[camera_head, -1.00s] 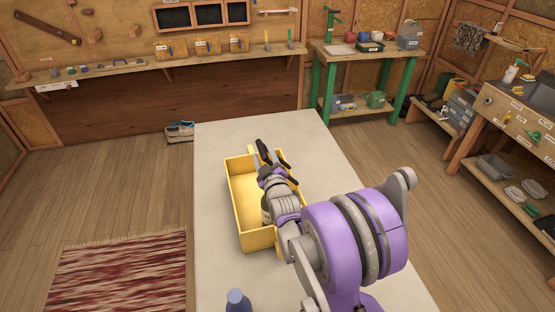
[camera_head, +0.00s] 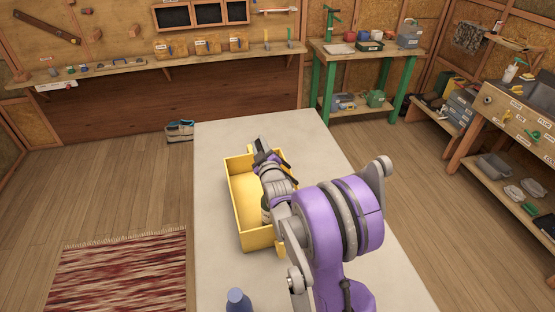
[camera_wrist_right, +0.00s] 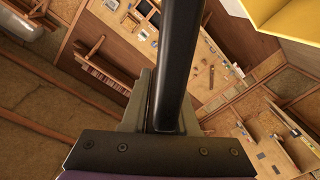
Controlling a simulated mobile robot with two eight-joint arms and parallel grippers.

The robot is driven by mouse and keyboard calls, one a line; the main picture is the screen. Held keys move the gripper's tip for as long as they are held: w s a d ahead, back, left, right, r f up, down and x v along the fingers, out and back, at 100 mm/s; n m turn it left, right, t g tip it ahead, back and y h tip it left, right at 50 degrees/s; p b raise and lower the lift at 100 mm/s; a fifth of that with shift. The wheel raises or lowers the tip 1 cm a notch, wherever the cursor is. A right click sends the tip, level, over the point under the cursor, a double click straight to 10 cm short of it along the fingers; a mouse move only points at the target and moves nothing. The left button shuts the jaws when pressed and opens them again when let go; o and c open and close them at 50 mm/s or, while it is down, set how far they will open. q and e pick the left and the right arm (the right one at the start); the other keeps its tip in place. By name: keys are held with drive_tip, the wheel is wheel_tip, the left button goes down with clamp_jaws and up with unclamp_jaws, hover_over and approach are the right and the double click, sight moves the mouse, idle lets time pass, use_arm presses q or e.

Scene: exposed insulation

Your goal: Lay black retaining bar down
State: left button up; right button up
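My right gripper (camera_head: 262,147) is over the far part of the yellow box (camera_head: 237,205) on the pale table. In the right wrist view a long black bar (camera_wrist_right: 177,60) rises from between the grey jaws (camera_wrist_right: 155,115) and runs out of the top edge. It looks like the black retaining bar, and the gripper appears shut on it. In the head view the wrist hides most of the bar. The yellow box also shows at the upper right of the wrist view (camera_wrist_right: 290,20). My left gripper is not in view.
The pale table (camera_head: 225,135) is clear beyond the box and to its left. A blue bottle (camera_head: 238,300) stands near the bottom edge. A wall shelf (camera_head: 130,68), a green-legged bench (camera_head: 365,50) and a cabinet (camera_head: 520,110) stand away from the table.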

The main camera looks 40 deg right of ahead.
clamp_jaws()
drive_tip(key=shift+w+a+f+p, duration=0.1)
drive_tip(key=shift+w+a+p, duration=0.05)
drive_tip(key=shift+a+p, duration=0.2)
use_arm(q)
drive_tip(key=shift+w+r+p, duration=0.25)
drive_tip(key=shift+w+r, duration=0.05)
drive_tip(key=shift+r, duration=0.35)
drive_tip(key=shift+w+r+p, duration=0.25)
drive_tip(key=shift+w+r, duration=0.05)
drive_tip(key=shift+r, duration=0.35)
use_arm(e)
drive_tip(key=shift+w+a+f+n, duration=0.2)
drive_tip(key=shift+a+f+n, duration=0.15)
drive_tip(key=shift+f+n, duration=0.15)
drive_tip(key=o, duration=0.5)
unclamp_jaws()
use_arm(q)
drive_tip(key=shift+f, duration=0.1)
use_arm(e)
drive_tip(key=shift+s, duration=0.1)
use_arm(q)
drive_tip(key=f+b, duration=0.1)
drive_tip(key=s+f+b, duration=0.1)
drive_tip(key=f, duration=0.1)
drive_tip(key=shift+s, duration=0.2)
use_arm(e)
drive_tip(key=v, duration=1)
drive_tip(key=shift+s+a, duration=0.2)
drive_tip(key=shift+s, duration=0.1)
